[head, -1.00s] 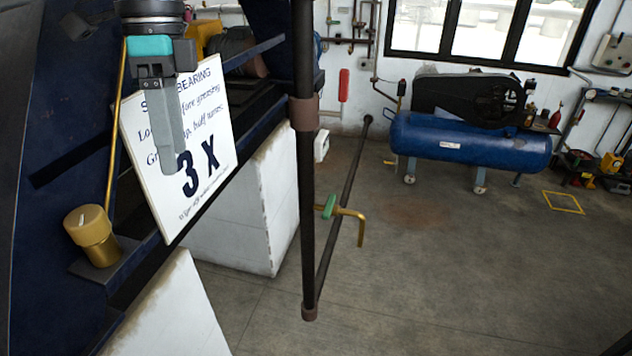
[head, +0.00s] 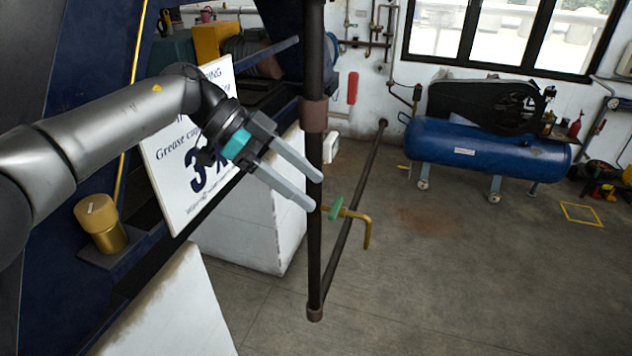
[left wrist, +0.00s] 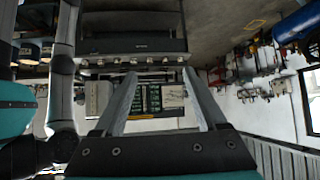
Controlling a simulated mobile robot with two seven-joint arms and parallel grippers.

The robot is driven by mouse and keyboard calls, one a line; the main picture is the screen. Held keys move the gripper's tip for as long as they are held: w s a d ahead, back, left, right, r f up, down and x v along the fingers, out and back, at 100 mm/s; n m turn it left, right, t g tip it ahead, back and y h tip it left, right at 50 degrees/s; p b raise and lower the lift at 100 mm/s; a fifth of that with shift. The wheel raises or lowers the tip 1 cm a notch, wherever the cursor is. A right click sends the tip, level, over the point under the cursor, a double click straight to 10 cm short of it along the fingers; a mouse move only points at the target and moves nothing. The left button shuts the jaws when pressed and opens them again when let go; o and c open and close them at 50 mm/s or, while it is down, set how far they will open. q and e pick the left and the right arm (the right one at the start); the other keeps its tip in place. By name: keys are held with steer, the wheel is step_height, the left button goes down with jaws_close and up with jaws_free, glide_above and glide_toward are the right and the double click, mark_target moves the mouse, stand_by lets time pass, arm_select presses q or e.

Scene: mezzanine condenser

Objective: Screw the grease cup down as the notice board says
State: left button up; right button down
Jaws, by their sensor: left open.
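The brass grease cup (head: 101,223) stands on a small dark blue ledge at the lower left of the head view, with a pale mark on its cap top. My right gripper is not in view.
A dark vertical pipe (head: 315,240) with a green-handled brass valve (head: 335,208) stands close to my left fingertips. White blocks (head: 180,310) are below the ledge. A blue compressor tank (head: 470,148) stands at the back right. The floor between is clear.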

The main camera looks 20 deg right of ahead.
arm_select(q)
steer(key=shift+d+f+h, duration=0.25)
steer(key=shift+d+h, duration=0.5)
steer(key=shift+h, duration=0.05)
steer(key=shift+o, duration=0.3)
